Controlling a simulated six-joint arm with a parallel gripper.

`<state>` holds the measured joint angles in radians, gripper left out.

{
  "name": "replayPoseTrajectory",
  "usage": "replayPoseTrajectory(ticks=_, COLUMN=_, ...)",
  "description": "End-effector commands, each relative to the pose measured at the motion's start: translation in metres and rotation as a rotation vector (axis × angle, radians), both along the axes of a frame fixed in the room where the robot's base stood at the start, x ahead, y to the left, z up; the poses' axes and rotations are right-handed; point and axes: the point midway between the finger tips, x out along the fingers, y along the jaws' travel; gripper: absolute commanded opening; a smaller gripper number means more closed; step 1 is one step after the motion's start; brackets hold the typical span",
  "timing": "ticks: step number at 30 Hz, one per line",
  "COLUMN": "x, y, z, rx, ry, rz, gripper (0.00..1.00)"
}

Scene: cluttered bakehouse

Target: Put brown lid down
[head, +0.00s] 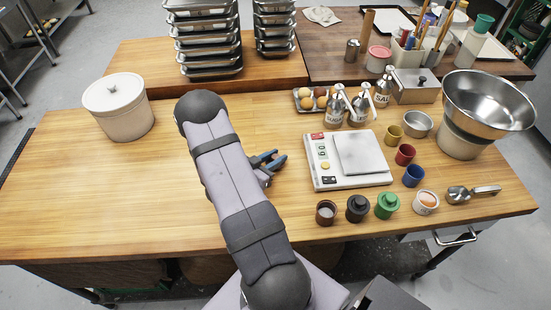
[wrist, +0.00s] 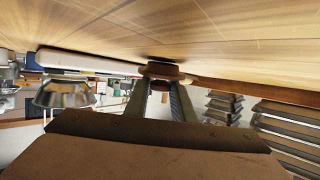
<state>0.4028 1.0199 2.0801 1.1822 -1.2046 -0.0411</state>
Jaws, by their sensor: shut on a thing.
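My gripper (head: 268,162) is low over the wooden table, left of the scale, partly hidden by my arm. In the wrist view my gripper (wrist: 158,88) is shut on the brown lid (wrist: 166,72). The lid is very close to the tabletop, with a dark shadow beside it; I cannot tell whether it touches. I cannot make out the lid in the head view. A small brown jar (head: 326,217) stands open, with no lid on it, in front of the scale.
A black jar (head: 357,208), a green jar (head: 387,205) and several small cups are beyond the brown jar. A white lidded bucket (head: 124,115) stands at the left. The table (head: 90,190) is clear between.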

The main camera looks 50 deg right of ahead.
Motion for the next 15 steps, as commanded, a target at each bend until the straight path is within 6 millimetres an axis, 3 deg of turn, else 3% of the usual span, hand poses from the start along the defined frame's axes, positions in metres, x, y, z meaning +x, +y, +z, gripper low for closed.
replayPoseTrajectory(ticks=8, x=0.001, y=0.0, z=0.014, rx=-0.001, ry=-0.003, rz=0.0, gripper=0.0)
replayPoseTrajectory(ticks=15, x=0.001, y=0.0, z=0.042, rx=-0.002, ry=-0.006, rz=-0.001, gripper=0.0)
